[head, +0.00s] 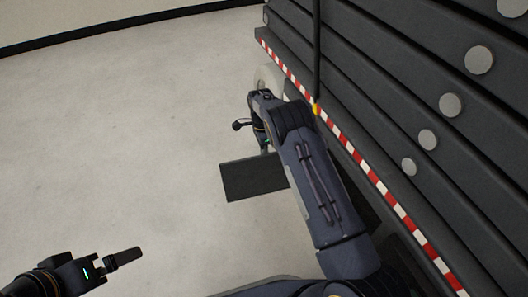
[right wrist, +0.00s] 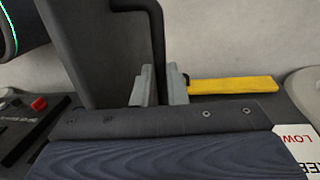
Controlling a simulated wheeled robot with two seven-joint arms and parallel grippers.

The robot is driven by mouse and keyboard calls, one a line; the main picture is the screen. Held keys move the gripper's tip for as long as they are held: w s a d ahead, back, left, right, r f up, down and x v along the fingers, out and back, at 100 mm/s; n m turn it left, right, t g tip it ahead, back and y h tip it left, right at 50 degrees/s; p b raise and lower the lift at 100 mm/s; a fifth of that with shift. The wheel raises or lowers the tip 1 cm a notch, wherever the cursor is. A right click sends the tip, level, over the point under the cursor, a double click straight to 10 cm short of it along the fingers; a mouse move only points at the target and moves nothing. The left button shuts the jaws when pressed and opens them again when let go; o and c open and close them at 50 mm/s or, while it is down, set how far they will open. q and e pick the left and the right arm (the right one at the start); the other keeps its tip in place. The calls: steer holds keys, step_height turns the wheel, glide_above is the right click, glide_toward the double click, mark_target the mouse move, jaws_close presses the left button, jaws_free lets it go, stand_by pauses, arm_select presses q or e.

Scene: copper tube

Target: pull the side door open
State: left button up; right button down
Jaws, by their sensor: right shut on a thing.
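A large dark ridged panel (head: 400,75) fills the right of the head view, with a red-and-white striped edge (head: 375,175) along its bottom. I cannot tell which part of it is the side door. A dark rod (right wrist: 157,45) comes down between the grey fingers of my right gripper (right wrist: 160,90), which is shut on it. A yellow bar (right wrist: 232,87) lies just right of the fingers. In the head view, my right forearm hides the fingertips. My left gripper (head: 118,259) is low at the left, away from the panel, with nothing visible in it; its opening is unclear.
The pale floor (head: 120,130) is clear across the left and middle. A dark upright bar (head: 316,50) with a yellow end (head: 316,109) stands against the panel, close to my right arm. A pale wall (head: 60,10) is at the back.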

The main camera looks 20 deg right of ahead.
steer(key=c, duration=1.5)
jaws_free()
steer(key=shift+o, duration=0.2)
steer(key=shift+r, duration=0.1)
step_height(320, 180, up, 8)
steer(key=w+p, duration=0.1)
steer(key=p, duration=0.1)
steer(key=shift+w+f, duration=0.2)
steer(key=shift+f, duration=0.05)
